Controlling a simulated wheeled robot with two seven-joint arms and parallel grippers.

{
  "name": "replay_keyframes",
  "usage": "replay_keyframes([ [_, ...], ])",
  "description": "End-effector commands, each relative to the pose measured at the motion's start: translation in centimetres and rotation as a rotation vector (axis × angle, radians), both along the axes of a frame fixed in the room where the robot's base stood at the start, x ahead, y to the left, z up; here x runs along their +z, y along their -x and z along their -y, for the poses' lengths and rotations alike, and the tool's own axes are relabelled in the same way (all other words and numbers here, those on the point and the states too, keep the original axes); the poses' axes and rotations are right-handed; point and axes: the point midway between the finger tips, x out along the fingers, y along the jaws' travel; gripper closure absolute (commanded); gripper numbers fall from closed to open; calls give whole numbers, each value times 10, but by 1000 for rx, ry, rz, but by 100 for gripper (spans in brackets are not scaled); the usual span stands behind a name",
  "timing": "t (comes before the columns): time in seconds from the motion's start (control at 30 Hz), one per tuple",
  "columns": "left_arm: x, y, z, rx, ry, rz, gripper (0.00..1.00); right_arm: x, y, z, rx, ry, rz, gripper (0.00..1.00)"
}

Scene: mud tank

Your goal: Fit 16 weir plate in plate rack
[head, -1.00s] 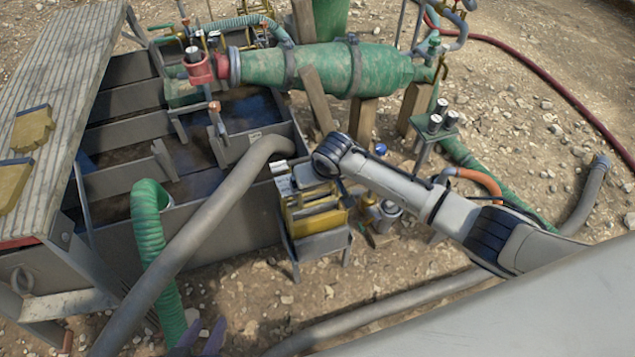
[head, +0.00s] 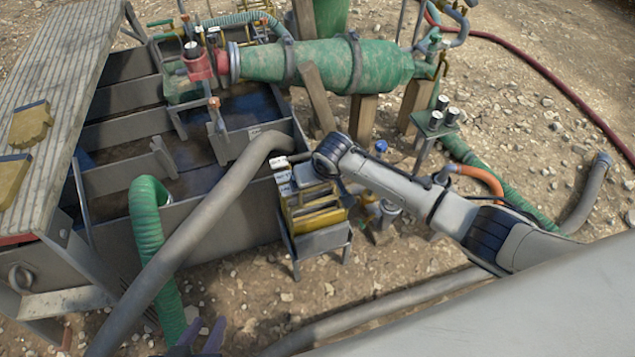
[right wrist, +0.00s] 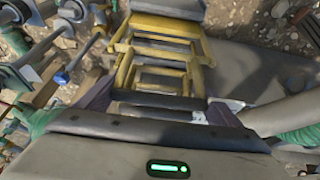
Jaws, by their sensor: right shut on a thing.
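The plate rack (head: 321,245) is a grey metal stand beside the tank wall, with yellow-edged plates (head: 318,217) in it. My right gripper (right wrist: 162,103) is over the rack, its purple fingers at both sides of a thin dark plate edge, which I take for the weir plate (right wrist: 160,98). In the head view a grey-blue plate top (head: 306,176) shows beside my right wrist, above the yellow plates. I cannot read its number or tell how deep it sits. My left gripper (head: 200,338) is at the bottom edge, its fingers apart, nothing seen between them.
The grey tank (head: 200,220) with inner dividers stands left of the rack. A thick grey hose (head: 195,235) and a green hose (head: 150,240) hang over its wall. Valves and bottles (head: 385,212) stand right of the rack. Gravel in front is mostly open.

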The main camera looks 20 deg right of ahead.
Motion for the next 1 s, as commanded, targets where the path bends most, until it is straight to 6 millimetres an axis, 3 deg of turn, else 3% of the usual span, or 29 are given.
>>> replay_keyframes([
  [0.7,-3,-1,0,-1,1,5,69,-10,-1,-1,-1,-1,2,69],
  [0.73,-3,-1,0,-1,1,5,69,-10,-1,-1,-1,-1,3,11],
  [0.8,-3,-1,0,-1,1,5,69,-10,-1,0,-1,-1,2,0],
  [1.0,-3,-1,0,0,2,6,69,-12,1,0,0,1,-2,0],
])
